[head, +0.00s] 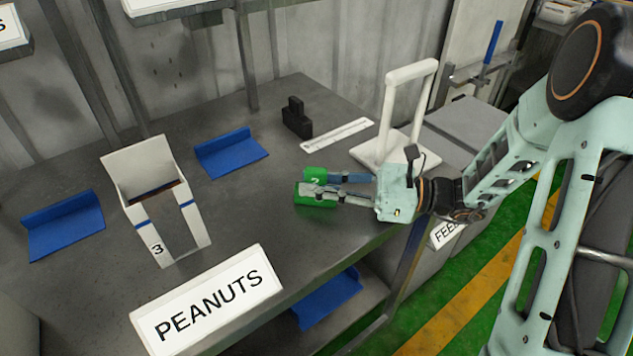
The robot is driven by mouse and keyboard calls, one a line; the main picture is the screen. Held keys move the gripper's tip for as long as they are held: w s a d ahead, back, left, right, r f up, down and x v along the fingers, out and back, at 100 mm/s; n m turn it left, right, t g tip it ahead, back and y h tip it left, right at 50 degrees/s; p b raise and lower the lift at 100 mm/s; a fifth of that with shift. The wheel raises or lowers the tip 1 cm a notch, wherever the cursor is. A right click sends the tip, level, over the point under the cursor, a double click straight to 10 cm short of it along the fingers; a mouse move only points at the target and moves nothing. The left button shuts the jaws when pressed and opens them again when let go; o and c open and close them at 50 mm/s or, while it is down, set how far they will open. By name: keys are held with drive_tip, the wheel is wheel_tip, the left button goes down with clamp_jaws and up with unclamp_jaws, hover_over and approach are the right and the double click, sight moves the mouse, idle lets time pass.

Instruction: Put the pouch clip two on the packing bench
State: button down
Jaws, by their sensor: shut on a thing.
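The green pouch clip two (314,174), marked with a 2, is between the fingers of my gripper (335,188). My gripper reaches in from the right and is shut on the clip. Green shows at the upper finger and also below and left of the lower finger. The fingers hide part of the clip. The clip is over the right part of the dark grey bench (262,205), near its front right edge. I cannot tell whether it touches the bench top.
A white stand (392,125) is just behind my gripper. A white strip (338,135) and black block (297,118) lie further back. Blue angled pieces (231,152) and a white holder marked 3 (160,205) stand left. A PEANUTS sign (208,302) fronts the bench. Bare bench lies left of the clip.

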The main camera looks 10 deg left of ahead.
drive_tip(key=shift+s+f, duration=0.2)
drive_tip(key=shift+f, duration=0.4)
drive_tip(key=c, duration=1.8)
unclamp_jaws()
drive_tip(key=shift+f, duration=0.15)
drive_tip(key=shift+r, duration=0.45)
drive_tip(key=d, duration=0.4)
drive_tip(key=w+d+p, duration=0.1)
drive_tip(key=d, duration=0.3)
drive_tip(key=d+p, duration=0.1)
drive_tip(key=d, duration=0.3)
drive_tip(key=shift+w+r, duration=0.15)
drive_tip(key=shift+r, duration=0.2)
